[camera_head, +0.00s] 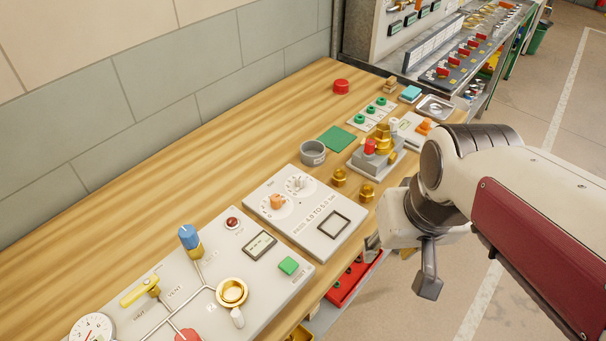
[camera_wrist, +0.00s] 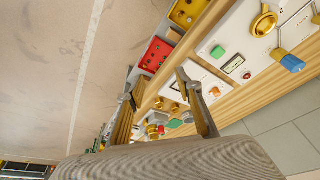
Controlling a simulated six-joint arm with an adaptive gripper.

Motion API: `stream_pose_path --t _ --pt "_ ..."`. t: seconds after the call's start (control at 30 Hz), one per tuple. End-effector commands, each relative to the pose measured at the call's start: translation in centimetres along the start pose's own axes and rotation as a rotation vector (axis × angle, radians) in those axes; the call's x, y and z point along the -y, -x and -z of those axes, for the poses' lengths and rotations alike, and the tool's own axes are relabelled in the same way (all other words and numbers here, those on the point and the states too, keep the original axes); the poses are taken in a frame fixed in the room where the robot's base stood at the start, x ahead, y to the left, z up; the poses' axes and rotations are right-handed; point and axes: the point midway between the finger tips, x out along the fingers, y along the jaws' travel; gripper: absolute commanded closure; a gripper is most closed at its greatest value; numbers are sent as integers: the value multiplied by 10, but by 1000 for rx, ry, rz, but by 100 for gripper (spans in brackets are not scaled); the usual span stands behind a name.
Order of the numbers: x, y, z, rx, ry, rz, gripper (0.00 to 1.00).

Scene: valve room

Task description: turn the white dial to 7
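The white dial (camera_head: 298,184) sits on a pale panel (camera_head: 318,243) on the wooden bench, in the head view. It has a printed scale around it, too small to read. An orange dial (camera_head: 277,202) is beside it on the same panel, nearer the left. My gripper (camera_head: 400,265) is open and empty, off the bench's front edge, to the right of the panel and apart from the dial. In the wrist view my gripper (camera_wrist: 155,86) shows its two fingers spread; I cannot make out the white dial there.
A larger panel (camera_head: 262,283) with a blue knob (camera_head: 189,236), yellow lever, gold valve wheel and green button stands at left. A grey cup (camera_head: 312,153), brass pieces (camera_head: 339,177) and a metal fixture (camera_head: 372,160) lie beyond the dial panel. A red bin (camera_head: 347,283) is below the edge.

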Motion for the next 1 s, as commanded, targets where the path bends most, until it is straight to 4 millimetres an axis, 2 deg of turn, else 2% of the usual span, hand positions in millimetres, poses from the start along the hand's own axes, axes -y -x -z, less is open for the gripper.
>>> stream_pose_path --t 0.57,1.0 --pt "17 -43 70 119 99 73 65" --pt "34 -88 127 167 263 158 65"
